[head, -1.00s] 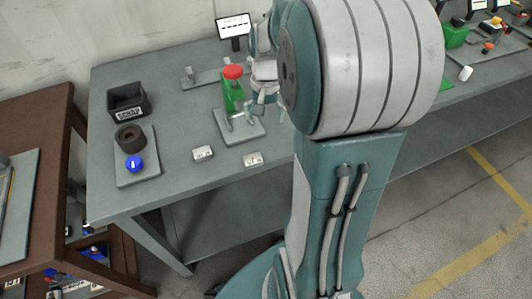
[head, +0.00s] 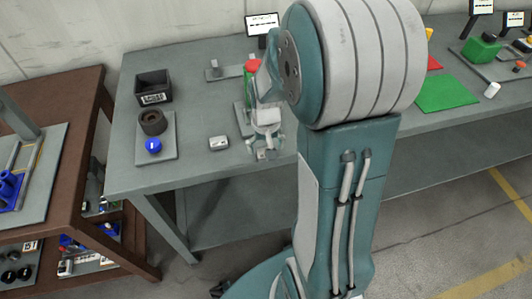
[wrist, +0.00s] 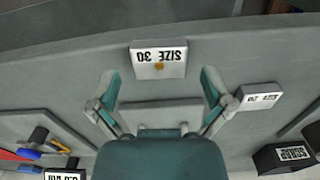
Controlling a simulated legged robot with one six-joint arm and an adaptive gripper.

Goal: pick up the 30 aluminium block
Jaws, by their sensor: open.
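The aluminium block marked SIZE 30 (wrist: 158,60) lies on the grey bench near its edge in the wrist view. It has a small orange-brown spot by its label. My gripper (wrist: 160,86) is open, with its two teal fingers spread to either side. The block is centred between the finger lines, just beyond the tips, and nothing is held. In the head view the block (head: 266,155) shows only partly below my gripper (head: 264,143). A second light block (wrist: 258,97) lies to the right in the wrist view, and left of my gripper in the head view (head: 219,143).
A black scrap bin (head: 153,88) and a plate (head: 156,151) with a dark ring and blue knob stand at left. A green jack with a red top (head: 251,72) stands behind my gripper, partly hidden. The bench's front left is clear.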

